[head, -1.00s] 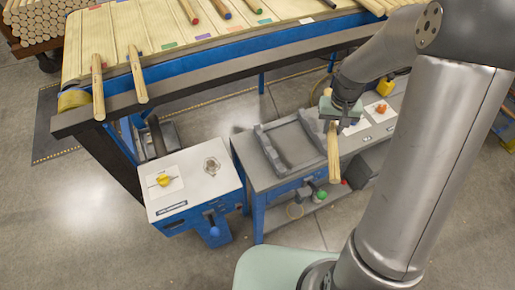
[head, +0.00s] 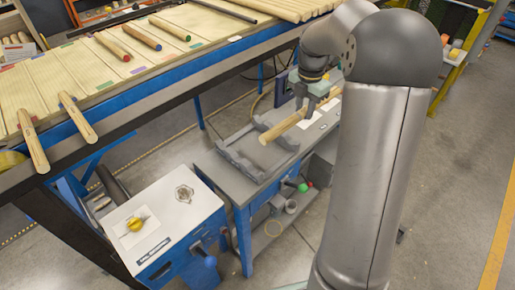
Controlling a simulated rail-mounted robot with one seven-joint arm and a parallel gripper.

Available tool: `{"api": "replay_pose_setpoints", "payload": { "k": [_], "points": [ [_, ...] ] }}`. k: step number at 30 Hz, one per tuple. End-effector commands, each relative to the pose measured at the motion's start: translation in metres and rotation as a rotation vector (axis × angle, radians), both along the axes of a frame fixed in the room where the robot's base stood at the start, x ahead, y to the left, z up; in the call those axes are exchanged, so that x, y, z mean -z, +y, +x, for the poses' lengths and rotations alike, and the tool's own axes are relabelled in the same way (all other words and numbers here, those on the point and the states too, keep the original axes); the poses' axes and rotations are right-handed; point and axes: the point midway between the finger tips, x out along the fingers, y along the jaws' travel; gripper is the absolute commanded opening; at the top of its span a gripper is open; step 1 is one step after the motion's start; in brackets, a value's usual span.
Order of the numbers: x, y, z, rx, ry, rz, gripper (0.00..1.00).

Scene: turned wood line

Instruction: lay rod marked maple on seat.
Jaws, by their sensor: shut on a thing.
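My gripper (head: 308,106) is shut on a pale wooden rod (head: 283,128) over the grey bench. The rod lies slantwise in the picture, its near end toward the lower left. No marking on it can be read. The seat, a dark grey cradle (head: 240,165) with raised notched ends, sits on the bench top just left of the rod. The rod's near end overlaps the cradle's right end in the picture. I cannot tell whether they touch.
Rods with red (head: 112,46), blue (head: 142,34) and green (head: 170,27) ends lie farther along. A white-topped blue cabinet (head: 160,218) with a yellow knob stands left of the bench.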

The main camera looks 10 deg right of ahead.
Motion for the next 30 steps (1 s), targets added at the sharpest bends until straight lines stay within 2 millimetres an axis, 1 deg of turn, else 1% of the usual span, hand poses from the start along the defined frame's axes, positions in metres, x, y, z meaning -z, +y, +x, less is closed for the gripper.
{"api": "replay_pose_setpoints", "payload": {
  "k": [2,5,14,18,22,30],
  "points": [
    [0.000,0.001,0.002,-0.035,-0.001,0.000,0.00],
    [0.005,0.015,0.006,-0.052,0.003,0.001,0.00],
    [0.036,0.085,0.028,-0.052,0.003,0.001,0.00],
    [0.065,0.106,0.035,-0.048,0.005,0.001,0.00],
    [0.081,0.118,0.039,-0.046,0.002,0.000,0.00],
    [0.097,0.130,0.044,-0.046,0.002,0.000,0.00]
  ]
}}
